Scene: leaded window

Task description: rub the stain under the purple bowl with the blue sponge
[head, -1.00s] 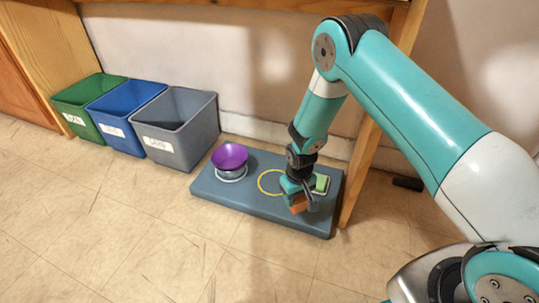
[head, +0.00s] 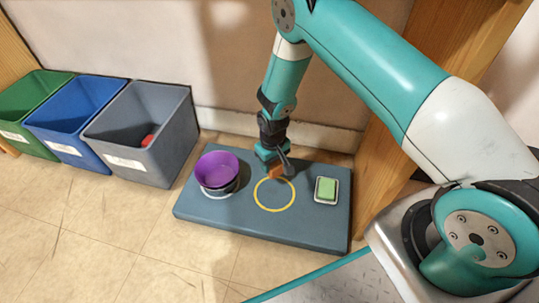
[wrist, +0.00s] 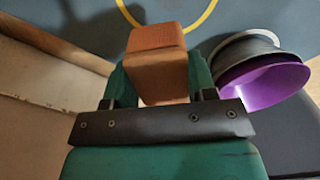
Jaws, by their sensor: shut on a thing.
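The purple bowl (head: 216,167) sits on a dark grey bowl (head: 222,190) at the left of the blue-grey mat, inside a white ring. They also show in the wrist view, the purple bowl (wrist: 265,82) and the grey bowl (wrist: 240,48). I see no stain; whatever lies under the bowls is hidden. My gripper (head: 274,167) is shut on an orange-brown block (wrist: 157,58), above the back edge of the yellow ring (head: 274,209), to the right of the bowls. No blue sponge shows; a green sponge (head: 326,188) lies in a small tray (head: 317,199) at the right.
Green (head: 22,112), blue (head: 68,120) and grey (head: 140,135) bins stand at the left; a red thing (head: 147,141) lies in the grey one. A wall is close behind the mat (head: 245,232), a wooden post (head: 380,165) at its right. The yellow ring's inside looks clear.

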